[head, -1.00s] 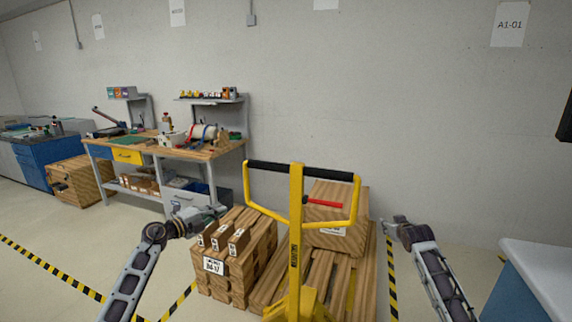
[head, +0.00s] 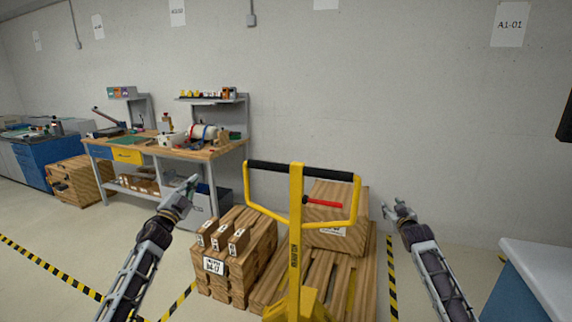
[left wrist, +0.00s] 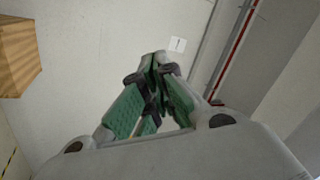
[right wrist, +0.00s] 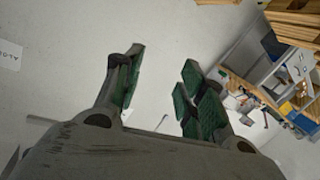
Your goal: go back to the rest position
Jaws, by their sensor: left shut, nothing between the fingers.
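My left gripper (head: 189,184) is raised in front of the workbench, left of the yellow hand truck, with its fingertips pointing up. In the left wrist view its green-padded fingers (left wrist: 156,68) meet and hold nothing. My right gripper (head: 396,206) is raised to the right of the hand truck, in front of the bare wall. In the right wrist view its fingers (right wrist: 160,85) stand apart with nothing between them.
The yellow hand truck (head: 295,230) with a black handle bar stands in front, between my arms. A workbench (head: 200,152) stands behind left. A white-topped blue cabinet (head: 535,275) is at right.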

